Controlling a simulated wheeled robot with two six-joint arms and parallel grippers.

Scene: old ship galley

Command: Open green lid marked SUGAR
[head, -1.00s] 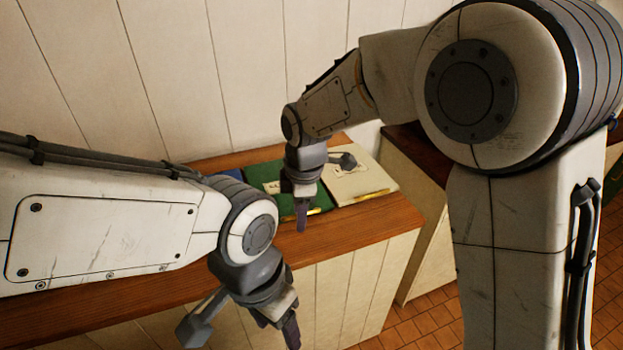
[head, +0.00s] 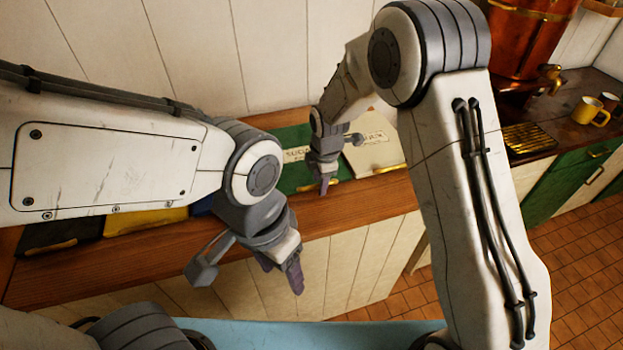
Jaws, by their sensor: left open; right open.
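The green lid (head: 291,180) lies flat in the wooden counter top at the centre of the head view. Its pale label (head: 297,154) is partly hidden, but its first letters read SU. A brass handle runs along its front edge, partly behind my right gripper. My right gripper (head: 323,187) is open and points down over the right front part of this lid; I cannot tell whether it touches the handle. My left gripper (head: 280,273) is open and empty, in front of the counter and lower than its top.
A white lid (head: 365,156) lies right of the green one. Blue, yellow (head: 145,219) and black (head: 62,234) lids lie to the left, partly behind my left arm. At the far right, a yellow mug (head: 590,111) stands near a copper urn (head: 522,42). Tiled floor lies below.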

